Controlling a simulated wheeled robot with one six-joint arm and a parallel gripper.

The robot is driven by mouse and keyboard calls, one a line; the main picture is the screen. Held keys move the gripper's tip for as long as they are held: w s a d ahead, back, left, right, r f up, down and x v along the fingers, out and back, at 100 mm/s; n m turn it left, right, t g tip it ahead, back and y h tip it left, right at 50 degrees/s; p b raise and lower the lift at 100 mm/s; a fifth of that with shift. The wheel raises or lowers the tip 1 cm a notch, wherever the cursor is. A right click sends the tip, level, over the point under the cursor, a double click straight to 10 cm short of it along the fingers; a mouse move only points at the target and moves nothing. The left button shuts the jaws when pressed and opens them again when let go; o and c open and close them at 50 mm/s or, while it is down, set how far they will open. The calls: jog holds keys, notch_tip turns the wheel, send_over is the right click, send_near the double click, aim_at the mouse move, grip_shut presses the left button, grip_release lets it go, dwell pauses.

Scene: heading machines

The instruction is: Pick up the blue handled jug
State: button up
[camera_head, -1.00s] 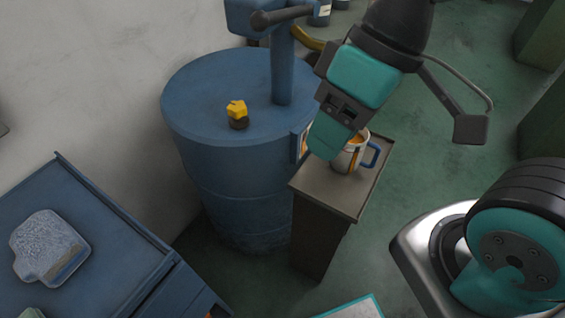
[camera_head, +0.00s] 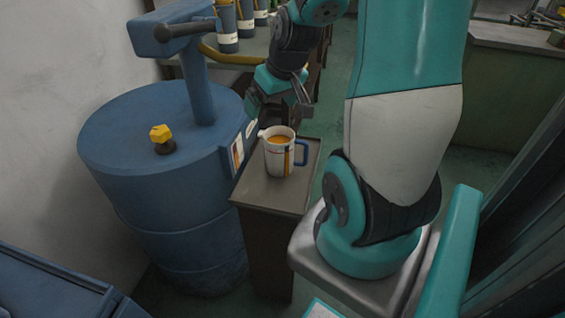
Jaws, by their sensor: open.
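The jug (camera_head: 279,155) is white with orange and dark markings, a blue handle on its right side and an orange-brown content showing at its top. It stands upright on a small brown stand (camera_head: 262,191). My gripper (camera_head: 277,110) is behind the jug, beyond the stand's far edge in the picture. It is open and holds nothing that I can see. Its fingertips are partly hidden, and I cannot tell how far they are from the jug.
A blue drum (camera_head: 150,190) with a pump and a yellow cap (camera_head: 160,134) stands close left of the stand. Several bottles (camera_head: 228,25) stand on a shelf behind. A blue cabinet (camera_head: 50,285) is at the lower left. A bench (camera_head: 515,50) is at the far right.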

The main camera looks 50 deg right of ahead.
jog(key=s+d+f+m+h, duration=0.1)
jog(key=s+d+f, duration=0.15)
jog(key=d, duration=0.35)
jog(key=b, duration=0.1)
send_near(280, 142)
jog(key=s+a, duration=0.1)
jog(key=a, duration=0.2)
jog(key=shift+x, duration=3.15)
jog(key=c, duration=0.7)
